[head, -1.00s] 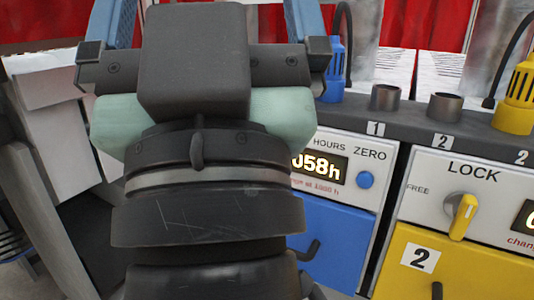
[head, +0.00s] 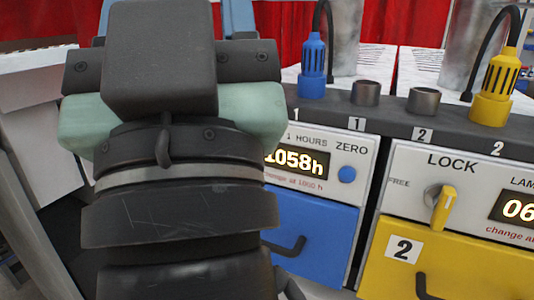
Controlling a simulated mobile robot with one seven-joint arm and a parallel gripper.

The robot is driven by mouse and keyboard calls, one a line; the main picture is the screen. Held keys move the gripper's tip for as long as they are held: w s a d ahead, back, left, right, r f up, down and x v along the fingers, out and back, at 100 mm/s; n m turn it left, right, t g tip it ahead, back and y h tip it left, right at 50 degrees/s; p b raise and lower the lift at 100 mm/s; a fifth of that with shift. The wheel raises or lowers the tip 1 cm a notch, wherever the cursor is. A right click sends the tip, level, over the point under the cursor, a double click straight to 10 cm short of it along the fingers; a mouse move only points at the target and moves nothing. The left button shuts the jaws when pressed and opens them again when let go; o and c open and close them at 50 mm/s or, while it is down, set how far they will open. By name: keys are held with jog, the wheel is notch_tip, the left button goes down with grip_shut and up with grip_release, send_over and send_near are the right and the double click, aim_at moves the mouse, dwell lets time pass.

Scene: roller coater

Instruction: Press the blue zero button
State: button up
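The blue zero button (head: 347,174) is a small round knob on the white front panel (head: 335,190) of unit 1. It sits under the word ZERO, right of the hours display (head: 297,162) reading 1058h. My gripper (head: 165,60) fills the left of the head view, seen from behind. It covers the left part of the unit 1 panel and is apart from the button in the picture, to its left. My fingertips are hidden, so I cannot see whether they are open or shut.
A blue drawer (head: 320,235) with a dark handle is below the button. Right of it are a yellow lock knob (head: 444,208) and yellow drawer (head: 450,265) of unit 2. Above, a dark ledge (head: 390,122) carries a blue plug (head: 313,65), a yellow plug (head: 494,88) and metal sockets.

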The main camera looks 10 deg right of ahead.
grip_shut()
dwell(1.3)
